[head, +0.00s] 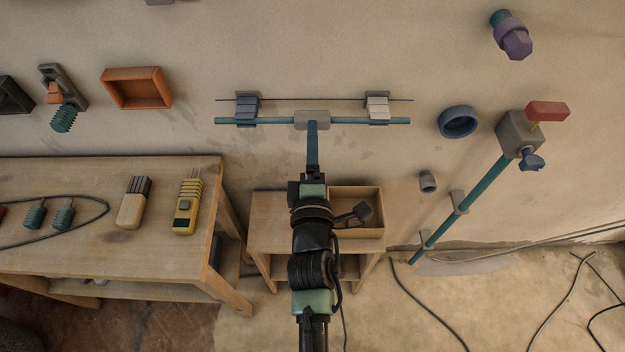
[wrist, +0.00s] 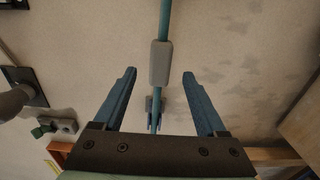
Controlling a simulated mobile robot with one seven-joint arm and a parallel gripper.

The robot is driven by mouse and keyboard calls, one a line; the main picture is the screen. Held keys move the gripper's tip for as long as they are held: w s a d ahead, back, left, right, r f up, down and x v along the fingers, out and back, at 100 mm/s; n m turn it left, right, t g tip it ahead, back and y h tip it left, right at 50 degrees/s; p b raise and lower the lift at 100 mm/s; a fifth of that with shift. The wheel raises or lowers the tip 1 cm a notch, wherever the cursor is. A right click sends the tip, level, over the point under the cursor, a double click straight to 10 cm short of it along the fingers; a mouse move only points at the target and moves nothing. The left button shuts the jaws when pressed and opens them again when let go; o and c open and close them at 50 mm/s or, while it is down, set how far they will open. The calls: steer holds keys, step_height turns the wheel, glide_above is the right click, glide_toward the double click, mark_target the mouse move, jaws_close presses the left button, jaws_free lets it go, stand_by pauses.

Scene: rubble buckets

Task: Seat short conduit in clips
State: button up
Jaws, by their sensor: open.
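The short teal conduit (head: 280,121) runs level along the wall in the head view, with a grey sleeve (head: 312,119) at its middle. It crosses the lower front of a blue clip (head: 247,112) on the left and a pale clip (head: 377,110) on the right. I cannot tell how deep it sits in them. My gripper (head: 312,128) is in front of the sleeve. In the wrist view my gripper (wrist: 159,78) is open, its two blue fingers apart on either side of the conduit's line. The sleeve (wrist: 160,63) shows just past the fingertips, not gripped.
A thin dark rod (head: 310,99) runs above the conduit. A small wooden table (head: 262,225) with an open box (head: 357,229) stands below. A workbench (head: 85,185) is at left. A wall box (head: 518,133) with a sloping teal pipe (head: 480,184) is at right.

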steer(key=s+b, duration=0.1)
steer(key=s, duration=0.8)
steer(key=shift+s+b, duration=0.3)
steer(key=shift+b, duration=0.05)
steer(key=w+d+r+m+t+h+p, duration=0.1)
steer(key=w+r+m+t, duration=0.3)
steer(key=r, duration=1)
steer(key=w+r+m+h+p, duration=0.15)
steer(key=r+m, duration=0.35)
steer(key=r, duration=0.8)
steer(key=s+r+m+t+y, duration=0.1)
steer(key=s+r+m, duration=0.3)
steer(key=r, duration=1)
steer(key=s+a+r+m+t+y+p, duration=0.1)
steer(key=s+r+m+t, duration=0.3)
steer(key=r, duration=1)
steer(key=shift+s+m+p, duration=0.3)
steer(key=shift+s+m, duration=0.2)
steer(key=shift+s, duration=0.4)
steer(key=shift+y, duration=0.25)
